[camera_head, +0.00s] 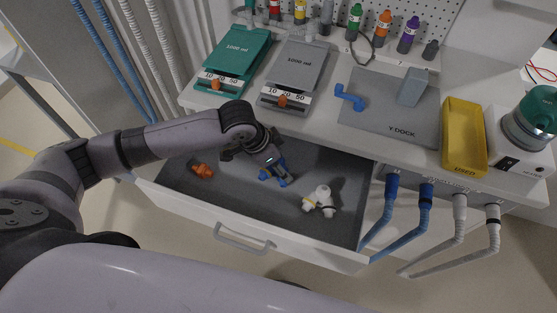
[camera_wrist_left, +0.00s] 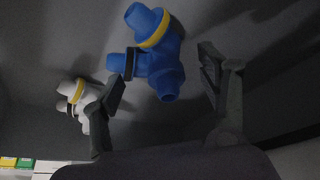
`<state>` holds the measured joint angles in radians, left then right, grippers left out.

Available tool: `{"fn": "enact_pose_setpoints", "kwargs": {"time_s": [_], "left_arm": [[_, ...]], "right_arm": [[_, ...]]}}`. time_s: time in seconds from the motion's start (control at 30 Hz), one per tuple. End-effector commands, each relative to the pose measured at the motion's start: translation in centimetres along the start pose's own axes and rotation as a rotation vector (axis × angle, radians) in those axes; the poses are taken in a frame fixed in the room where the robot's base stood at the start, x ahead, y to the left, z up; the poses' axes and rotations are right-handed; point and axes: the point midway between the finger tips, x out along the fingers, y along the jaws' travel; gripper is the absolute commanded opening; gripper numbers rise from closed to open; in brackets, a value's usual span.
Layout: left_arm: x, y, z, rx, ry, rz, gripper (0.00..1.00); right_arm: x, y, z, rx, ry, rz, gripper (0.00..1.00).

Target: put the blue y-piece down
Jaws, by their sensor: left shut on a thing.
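The blue y-piece (camera_head: 274,175) is in my left gripper (camera_head: 268,163), low inside the open drawer (camera_head: 300,163). In the left wrist view the blue y-piece (camera_wrist_left: 155,55), with a yellow ring and a dark ring, sits between the two fingers of my left gripper (camera_wrist_left: 165,85), which is shut on it. I cannot tell whether it touches the drawer floor. My right gripper is not in view.
In the drawer, a white y-piece (camera_head: 319,201) lies to the right and an orange part (camera_head: 202,170) to the left. Above, the counter carries a grey Y DOCK mat (camera_head: 390,125) with a blue elbow (camera_head: 350,97), and a yellow USED tray (camera_head: 463,140). Hoses (camera_head: 385,215) hang at right.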

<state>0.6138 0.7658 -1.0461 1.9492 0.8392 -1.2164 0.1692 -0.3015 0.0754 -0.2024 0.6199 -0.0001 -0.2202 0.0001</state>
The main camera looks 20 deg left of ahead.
Motion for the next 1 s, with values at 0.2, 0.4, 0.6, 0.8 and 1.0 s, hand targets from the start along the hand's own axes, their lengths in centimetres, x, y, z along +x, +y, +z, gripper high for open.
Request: {"fn": "enact_pose_setpoints", "kwargs": {"time_s": [0.2, 0.4, 0.6, 0.8, 1.0], "left_arm": [[0.2, 0.0, 0.1, 0.0, 0.0, 0.0, 0.75], [0.2, 0.0, 0.1, 0.0, 0.0, 0.0, 0.88], [0.2, 0.0, 0.1, 0.0, 0.0, 0.0, 0.88], [-0.3, -0.1, 0.0, 0.0, 0.0, -0.001, 0.88], [-2.1, -0.1, 2.5, -0.003, -0.006, -0.001, 0.88]], "right_arm": [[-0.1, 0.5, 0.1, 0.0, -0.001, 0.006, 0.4], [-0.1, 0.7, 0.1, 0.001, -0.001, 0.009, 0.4], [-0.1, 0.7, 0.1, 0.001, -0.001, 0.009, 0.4], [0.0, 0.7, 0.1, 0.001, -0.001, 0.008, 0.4], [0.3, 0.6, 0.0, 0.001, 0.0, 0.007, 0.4]]}}
